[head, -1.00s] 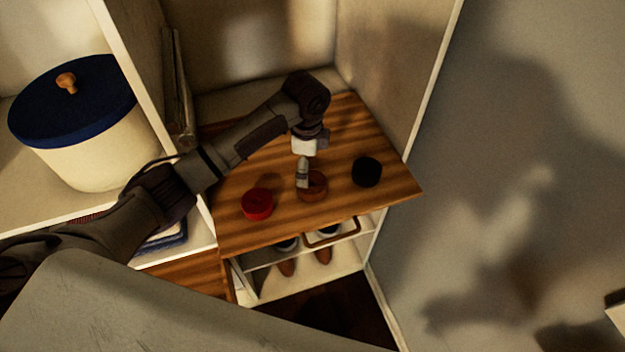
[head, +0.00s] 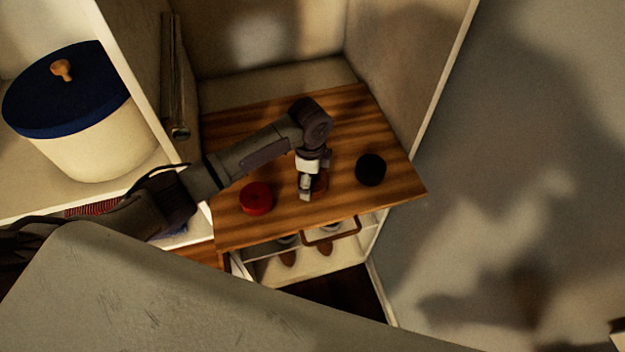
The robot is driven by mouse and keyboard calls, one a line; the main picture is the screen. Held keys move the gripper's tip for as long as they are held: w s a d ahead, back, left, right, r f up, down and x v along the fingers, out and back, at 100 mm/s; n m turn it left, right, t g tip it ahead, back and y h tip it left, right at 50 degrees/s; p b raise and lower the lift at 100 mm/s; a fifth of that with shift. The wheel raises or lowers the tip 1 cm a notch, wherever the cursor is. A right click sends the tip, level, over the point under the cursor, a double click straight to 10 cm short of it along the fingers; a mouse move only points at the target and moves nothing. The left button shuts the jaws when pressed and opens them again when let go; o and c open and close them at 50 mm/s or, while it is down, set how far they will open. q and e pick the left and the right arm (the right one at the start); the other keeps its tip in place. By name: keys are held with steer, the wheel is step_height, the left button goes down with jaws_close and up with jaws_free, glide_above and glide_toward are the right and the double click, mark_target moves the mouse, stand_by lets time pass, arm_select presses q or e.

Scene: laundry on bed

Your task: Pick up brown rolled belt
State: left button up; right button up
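The brown rolled belt (head: 321,182) sits on the wooden pull-out shelf between a red roll (head: 256,198) and a black roll (head: 370,169). My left gripper (head: 306,194) points down at the brown belt and covers most of it, so only its right part shows. The gripper's fingers overlap the belt's left and front side in this view. Whether they touch it or close on it cannot be seen. My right gripper is not in view.
The wooden shelf (head: 235,233) stands out from a white cabinet, with free wood behind the rolls. A brown handle (head: 331,232) and shoes (head: 288,257) are below its front edge. A cream bin with a blue lid (head: 70,95) stands at the left.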

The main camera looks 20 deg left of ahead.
arm_select(q)
steer(key=shift+s+r, duration=0.1)
steer(key=shift+c, duration=1.4)
steer(key=shift+d, duration=0.1)
steer(key=c, duration=0.6)
